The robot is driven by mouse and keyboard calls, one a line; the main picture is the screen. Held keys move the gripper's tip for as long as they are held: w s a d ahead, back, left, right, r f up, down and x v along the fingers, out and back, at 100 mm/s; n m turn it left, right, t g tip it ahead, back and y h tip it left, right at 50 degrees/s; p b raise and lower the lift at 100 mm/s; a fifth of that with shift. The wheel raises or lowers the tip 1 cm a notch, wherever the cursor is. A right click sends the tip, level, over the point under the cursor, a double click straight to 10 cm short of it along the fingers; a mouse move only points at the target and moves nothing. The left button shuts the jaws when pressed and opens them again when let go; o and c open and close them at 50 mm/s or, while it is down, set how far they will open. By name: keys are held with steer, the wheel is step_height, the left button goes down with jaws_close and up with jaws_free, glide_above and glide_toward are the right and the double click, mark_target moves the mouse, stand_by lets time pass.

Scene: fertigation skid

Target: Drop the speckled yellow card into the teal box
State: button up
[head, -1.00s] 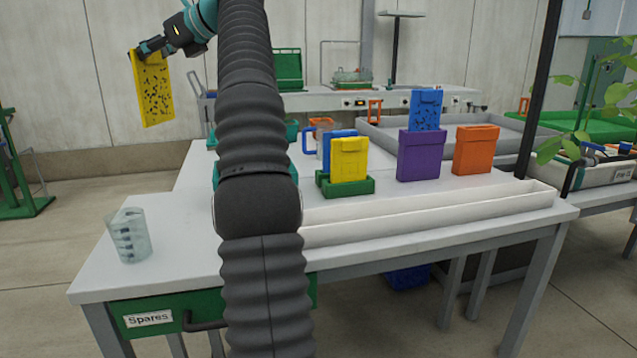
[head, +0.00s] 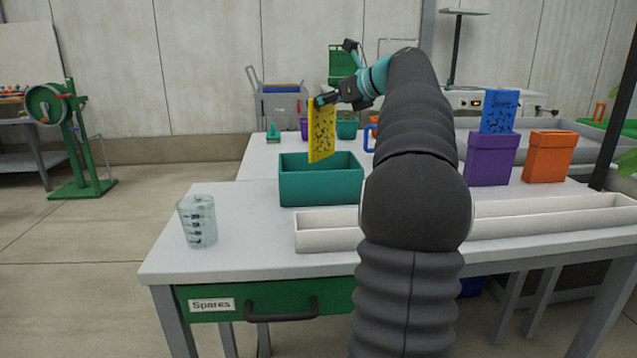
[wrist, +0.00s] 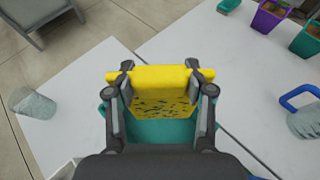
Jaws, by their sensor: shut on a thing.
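The speckled yellow card (head: 321,130) hangs upright from my gripper (head: 325,99) in the head view. My gripper is shut on its top edge. The teal box (head: 320,188) stands open on the white table, and the card is above it, its lower end near the box's rear rim. In the wrist view the card (wrist: 162,95) is between the two fingers of my gripper (wrist: 162,98), with the teal box (wrist: 150,131) showing beneath it. The card covers much of the box's inside there.
A clear beaker (head: 197,221) stands left of the box. A white trough (head: 330,230) lies in front and to the right. A purple holder (head: 490,160) with a blue speckled card (head: 499,111) and an orange holder (head: 549,156) stand further right.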

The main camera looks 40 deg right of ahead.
steer(key=shift+s+d+f+b, duration=0.15)
steer(key=shift+f+b, duration=0.15)
steer(key=shift+f, duration=0.6)
step_height(320, 180, down, 6)
steer(key=b, duration=0.7)
steer(key=shift+r, duration=0.2)
steer(key=o, duration=1.2)
steer(key=shift+o, duration=0.2)
glide_toward(325, 132)
steer(key=shift+v, duration=1.15)
steer(key=shift+s+a+r, duration=0.1)
steer(key=shift+a, duration=0.1)
